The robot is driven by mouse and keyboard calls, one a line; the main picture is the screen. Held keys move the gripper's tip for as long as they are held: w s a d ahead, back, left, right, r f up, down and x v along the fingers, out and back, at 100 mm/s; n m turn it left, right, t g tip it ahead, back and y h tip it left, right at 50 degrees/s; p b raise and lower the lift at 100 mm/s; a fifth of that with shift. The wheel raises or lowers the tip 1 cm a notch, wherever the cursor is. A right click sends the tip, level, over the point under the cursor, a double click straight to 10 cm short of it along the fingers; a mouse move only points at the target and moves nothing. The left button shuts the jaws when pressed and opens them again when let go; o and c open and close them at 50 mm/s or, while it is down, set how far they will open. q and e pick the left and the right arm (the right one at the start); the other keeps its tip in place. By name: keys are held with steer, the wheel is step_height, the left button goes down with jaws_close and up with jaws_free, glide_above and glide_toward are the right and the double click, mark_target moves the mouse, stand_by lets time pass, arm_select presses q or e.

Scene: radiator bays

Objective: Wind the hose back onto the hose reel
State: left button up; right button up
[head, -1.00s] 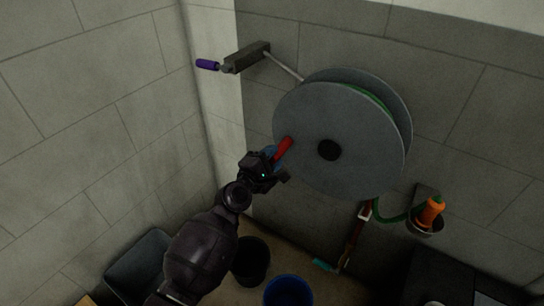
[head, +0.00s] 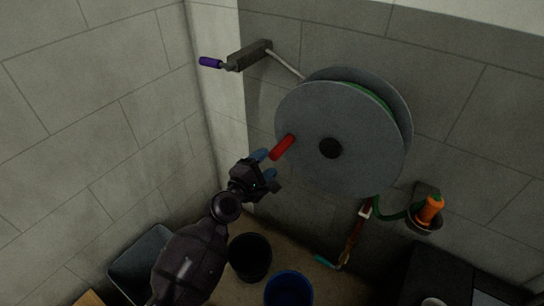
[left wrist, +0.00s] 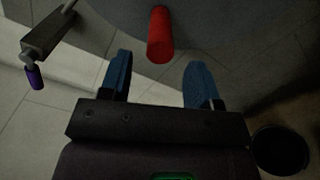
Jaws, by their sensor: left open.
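The hose reel (head: 350,165) is a large grey drum on the wall, with green hose (head: 368,93) showing between its two discs. Its red crank handle (head: 283,147) sticks out at the left of the front disc. My left gripper (head: 268,165) is open just below and left of the handle, apart from it. In the left wrist view the red handle (left wrist: 160,36) stands beyond and between the two blue fingertips (left wrist: 158,75), not gripped. An orange nozzle (head: 431,209) sits in a wall holder, with green hose running from it. My right gripper is not in view.
A grey box with a purple handle (head: 210,62) is on the wall at upper left. Below are a black bucket (head: 250,258), a blue bucket (head: 288,291), a grey bin (head: 137,266) and a dark cabinet (head: 420,280). A tool with a teal end (head: 325,261) leans below the reel.

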arm_select(q)
steer(key=v, duration=0.6)
steer(key=shift+s, duration=0.2)
steer(key=shift+a, duration=0.1)
